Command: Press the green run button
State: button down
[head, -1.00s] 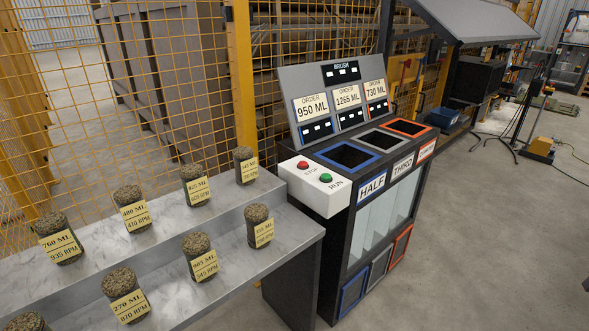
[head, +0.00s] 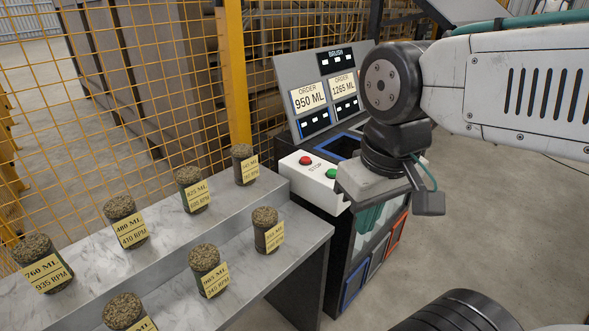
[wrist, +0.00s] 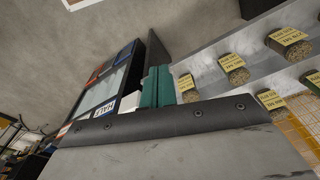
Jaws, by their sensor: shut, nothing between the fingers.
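The green run button (head: 331,173) sits on top of a white control box (head: 312,186) at the left of the machine, right of the red stop button (head: 305,160). My gripper (head: 368,218) is shut and empty, its teal fingers pointing down just right of the box, in front of the machine. The wrist body is close to the green button in the picture and covers the RUN label; the real gap is unclear. In the wrist view my gripper's teal fingers (wrist: 158,86) are together beside the white box (wrist: 130,101); no button shows there.
A marble-topped stepped bench (head: 180,243) with several labelled turf rolls stands left of the machine. A yellow mesh fence (head: 130,90) is behind it. Order displays (head: 322,95) rise at the machine's back. Open floor (head: 500,215) lies to the right.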

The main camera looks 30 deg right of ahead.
jog(key=shift+w, duration=0.1)
jog(key=w+a+m+t+y, duration=0.1)
jog(key=w+a+t+y, duration=0.15)
jog(key=w, duration=0.85)
jog(key=m+t+h, duration=0.3)
jog(key=m+t, duration=0.3)
jog(key=m, duration=0.3)
send_over(334, 173)
jog(key=shift+g, duration=0.25)
notch_tip(334, 173, down, 5)
jog(key=shift+f, duration=0.15)
jog(key=shift+f, duration=4.4)
